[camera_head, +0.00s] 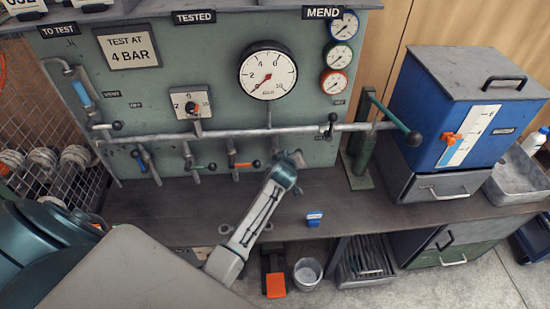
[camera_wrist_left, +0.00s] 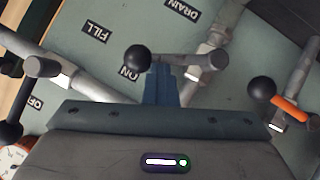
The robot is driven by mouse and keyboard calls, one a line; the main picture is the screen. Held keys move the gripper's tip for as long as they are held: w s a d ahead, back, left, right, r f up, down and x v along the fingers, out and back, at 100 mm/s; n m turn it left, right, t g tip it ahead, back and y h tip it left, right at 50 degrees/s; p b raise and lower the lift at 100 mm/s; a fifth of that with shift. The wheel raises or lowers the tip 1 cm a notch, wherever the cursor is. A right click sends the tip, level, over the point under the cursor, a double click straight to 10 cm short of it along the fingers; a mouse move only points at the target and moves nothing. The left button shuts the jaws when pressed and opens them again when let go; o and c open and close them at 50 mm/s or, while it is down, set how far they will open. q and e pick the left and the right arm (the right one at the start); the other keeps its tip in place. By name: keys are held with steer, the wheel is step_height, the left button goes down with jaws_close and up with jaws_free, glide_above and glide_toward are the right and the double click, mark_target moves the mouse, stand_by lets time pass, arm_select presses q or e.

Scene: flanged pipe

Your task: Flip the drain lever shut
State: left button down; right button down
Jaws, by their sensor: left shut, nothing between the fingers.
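My left gripper (camera_head: 297,158) is in front of the green panel, below the pipe, in the head view. In the left wrist view its fingers (camera_wrist_left: 162,86) are shut and empty. Just beyond the fingertips is a grey lever with a black ball (camera_wrist_left: 138,58), its valve body to the right. The DRAIN label (camera_wrist_left: 183,8) is close to this lever, and an ON label (camera_wrist_left: 130,73) shows behind it. Whether the fingertips touch the lever, I cannot tell. In the head view my gripper seems to cover this lever. My right gripper is not in view.
An orange-handled lever (camera_wrist_left: 290,108) is to the right in the left wrist view. Another black-ball lever (camera_head: 332,118) stands upright on the pipe (camera_head: 225,134), right of my gripper in the head view. A green hand pump (camera_head: 362,155) and blue tank (camera_head: 445,120) stand farther right.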

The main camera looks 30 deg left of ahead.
arm_select(q)
steer(key=shift+w+d+f+m+g+y+b, duration=0.35)
steer(key=shift+f+m+y+b, duration=0.25)
steer(key=shift+b, duration=0.2)
steer(key=shift+w+d+f+m+g+y+b, duration=0.2)
steer(key=shift+d+f+m+g+y+b, duration=0.25)
steer(key=shift+f+b, duration=0.3)
steer(key=shift+r, duration=0.15)
